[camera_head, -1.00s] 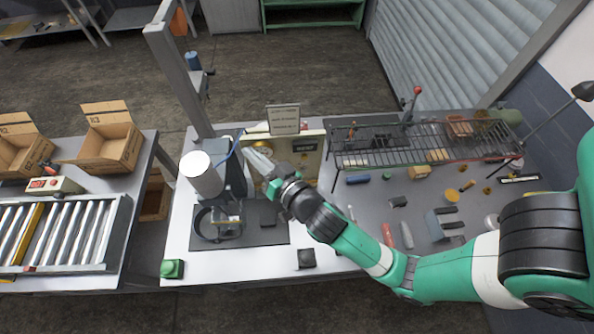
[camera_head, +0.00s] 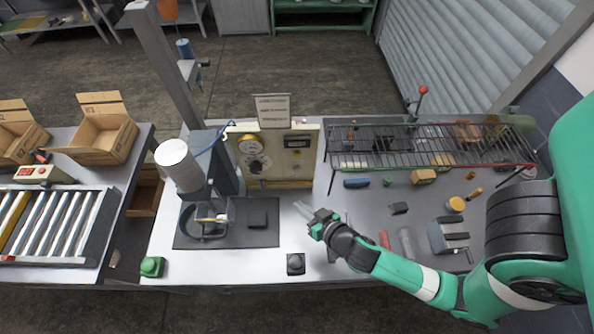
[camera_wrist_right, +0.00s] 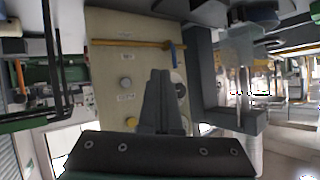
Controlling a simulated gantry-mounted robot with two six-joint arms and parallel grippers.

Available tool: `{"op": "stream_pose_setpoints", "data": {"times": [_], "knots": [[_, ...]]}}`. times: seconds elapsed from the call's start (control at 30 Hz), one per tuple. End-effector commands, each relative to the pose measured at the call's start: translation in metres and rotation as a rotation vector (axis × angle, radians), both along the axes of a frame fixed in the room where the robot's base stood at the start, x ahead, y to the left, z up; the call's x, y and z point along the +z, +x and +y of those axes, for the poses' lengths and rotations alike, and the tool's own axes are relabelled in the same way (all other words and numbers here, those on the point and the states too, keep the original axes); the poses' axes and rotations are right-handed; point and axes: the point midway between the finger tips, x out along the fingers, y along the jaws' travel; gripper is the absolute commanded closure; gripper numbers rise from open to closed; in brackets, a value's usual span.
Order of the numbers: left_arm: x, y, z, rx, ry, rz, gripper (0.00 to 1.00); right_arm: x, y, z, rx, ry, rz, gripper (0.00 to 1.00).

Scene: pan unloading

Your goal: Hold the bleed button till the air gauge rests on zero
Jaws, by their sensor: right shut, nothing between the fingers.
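The beige panel (camera_head: 272,172) stands upright at the back of the bench. A round gauge with a yellowish face (camera_head: 249,145) is at its upper left; its needle is too small to read. A dark round dial or knob (camera_head: 256,166) is below it. My right gripper (camera_head: 303,208) is shut and empty, in front of the panel and apart from it. In the right wrist view its fingers (camera_wrist_right: 161,95) cover part of the panel (camera_wrist_right: 105,60). I cannot tell which is the bleed button. My left gripper is out of view.
A press-like machine with a white cylinder (camera_head: 178,165) stands left of the panel. A wire rack (camera_head: 430,147) is at the right, with loose tools around it. A small dark block (camera_head: 296,263) and a green button box (camera_head: 152,266) sit near the front edge.

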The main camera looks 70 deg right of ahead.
Motion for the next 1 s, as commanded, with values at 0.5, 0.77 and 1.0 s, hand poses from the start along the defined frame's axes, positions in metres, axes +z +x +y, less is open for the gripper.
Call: {"op": "stream_pose_setpoints", "data": {"times": [0.5, 0.77, 1.0], "knots": [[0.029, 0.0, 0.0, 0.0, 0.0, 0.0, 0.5, 0.003, 0.019, -0.049, -0.007, 0.004, -0.001, 1.0], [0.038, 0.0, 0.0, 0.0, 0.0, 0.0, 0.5, 0.002, 0.03, -0.076, -0.002, 0.002, -0.001, 1.0], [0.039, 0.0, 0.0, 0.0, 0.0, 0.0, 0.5, 0.001, 0.033, -0.083, 0.0, 0.0, -0.002, 1.0]]}}
